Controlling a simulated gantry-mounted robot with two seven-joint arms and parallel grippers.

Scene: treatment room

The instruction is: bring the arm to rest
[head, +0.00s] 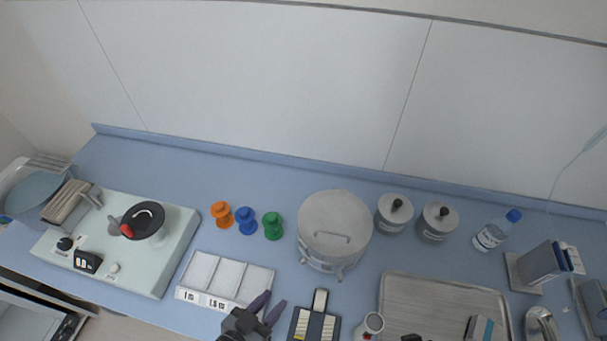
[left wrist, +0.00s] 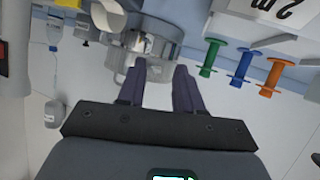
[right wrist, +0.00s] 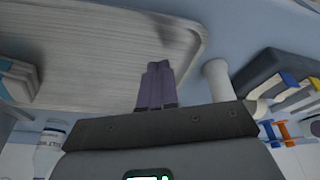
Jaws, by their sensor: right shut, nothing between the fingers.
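My left gripper (head: 265,304) is at the bottom middle of the head view, near the right end of the white compartment tray (head: 201,270). Its purple fingers are spread with nothing between them, and they show apart in the left wrist view (left wrist: 158,72). My right gripper (right wrist: 158,68) is shut and empty in the right wrist view, its fingers pressed together. The metal tray (right wrist: 100,45) appears beyond them. In the head view at most a dark bit of the right gripper shows at the bottom edge.
Orange (head: 222,214), blue (head: 247,221) and green (head: 272,226) pegs stand behind the compartment tray. A large metal pot (head: 334,228), two lidded jars and a bottle (head: 497,231) stand to the right. A dark rack (head: 315,320) lies beside the left gripper. The back strip of counter is clear.

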